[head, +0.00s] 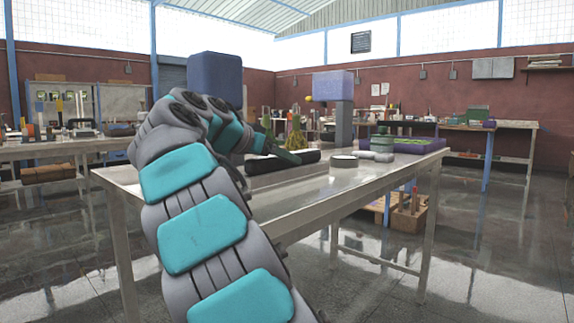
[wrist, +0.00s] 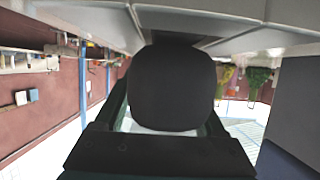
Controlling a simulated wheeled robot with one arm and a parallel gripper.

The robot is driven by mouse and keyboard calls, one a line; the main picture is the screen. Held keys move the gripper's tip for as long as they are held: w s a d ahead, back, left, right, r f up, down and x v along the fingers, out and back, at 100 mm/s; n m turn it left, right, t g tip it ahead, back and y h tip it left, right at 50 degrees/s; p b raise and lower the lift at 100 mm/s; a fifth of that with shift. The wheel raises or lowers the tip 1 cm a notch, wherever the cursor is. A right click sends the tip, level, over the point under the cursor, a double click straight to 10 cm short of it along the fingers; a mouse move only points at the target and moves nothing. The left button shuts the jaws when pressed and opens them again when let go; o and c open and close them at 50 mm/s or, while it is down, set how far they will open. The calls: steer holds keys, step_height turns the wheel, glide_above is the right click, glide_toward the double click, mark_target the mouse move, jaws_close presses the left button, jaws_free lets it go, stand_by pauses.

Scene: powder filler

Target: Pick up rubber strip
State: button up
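A long black piece, which looks like the rubber strip (head: 309,156), lies on a pale flat base on the metal table in the head view. My gripper (head: 287,156) is low over it, at its near left part. In the wrist view, a black rounded end, seemingly of the same strip (wrist: 174,85), fills the middle between the dark fingers of my gripper (wrist: 168,118). The fingers are spread to either side of it. Whether they press on it cannot be told. My arm hides part of the table and the strip's left end.
A grey column with a blue-grey top (head: 333,86) and green-yellow flasks (head: 297,138) stand behind.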

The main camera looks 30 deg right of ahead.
jaws_close()
stand_by(0.3)
steer(key=shift+r, duration=0.1)
stand_by(0.4)
